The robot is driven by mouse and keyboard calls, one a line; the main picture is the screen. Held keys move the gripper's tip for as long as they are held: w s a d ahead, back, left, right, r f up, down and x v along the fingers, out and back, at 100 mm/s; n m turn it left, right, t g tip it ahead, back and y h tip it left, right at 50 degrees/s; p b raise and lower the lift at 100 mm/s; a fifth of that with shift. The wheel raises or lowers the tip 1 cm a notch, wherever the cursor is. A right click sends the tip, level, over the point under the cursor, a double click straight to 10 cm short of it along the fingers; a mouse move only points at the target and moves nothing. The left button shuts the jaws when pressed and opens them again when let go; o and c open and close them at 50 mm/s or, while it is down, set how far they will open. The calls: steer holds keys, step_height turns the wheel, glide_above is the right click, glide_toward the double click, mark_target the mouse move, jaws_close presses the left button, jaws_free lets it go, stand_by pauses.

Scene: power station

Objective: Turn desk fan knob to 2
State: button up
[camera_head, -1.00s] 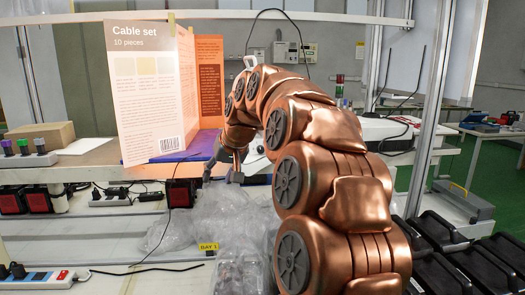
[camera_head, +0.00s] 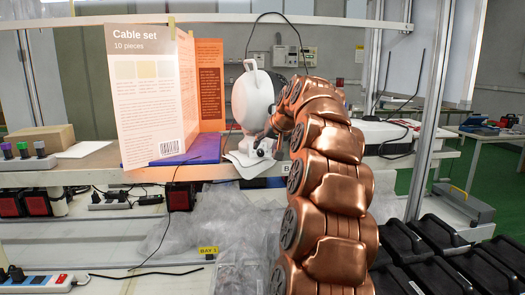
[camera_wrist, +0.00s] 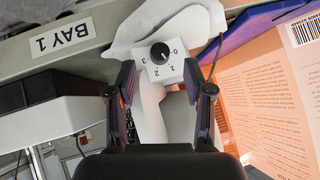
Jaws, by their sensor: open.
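The white desk fan (camera_head: 252,98) stands on the shelf in the head view, with a white cloth or paper around its base. In the wrist view its white control box (camera_wrist: 176,74) carries a round black knob (camera_wrist: 160,53), with the numbers 0, 1, 2 and 3 around it. I cannot tell surely which number the knob's mark points at. My gripper (camera_wrist: 159,76) is open. Its two fingers are spread to the left and right of the control box, with the knob beyond the tips and between their lines. Contact is not visible. In the head view my arm partly hides the gripper.
A "BAY 1" label (camera_wrist: 59,38) marks the shelf edge. Clear plastic bags (camera_head: 220,222) lie below. Black bins (camera_head: 430,250) are at right.

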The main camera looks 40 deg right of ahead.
mark_target(261, 153)
steer(key=x, duration=0.4)
steer(key=shift+p, duration=0.3)
jaws_close()
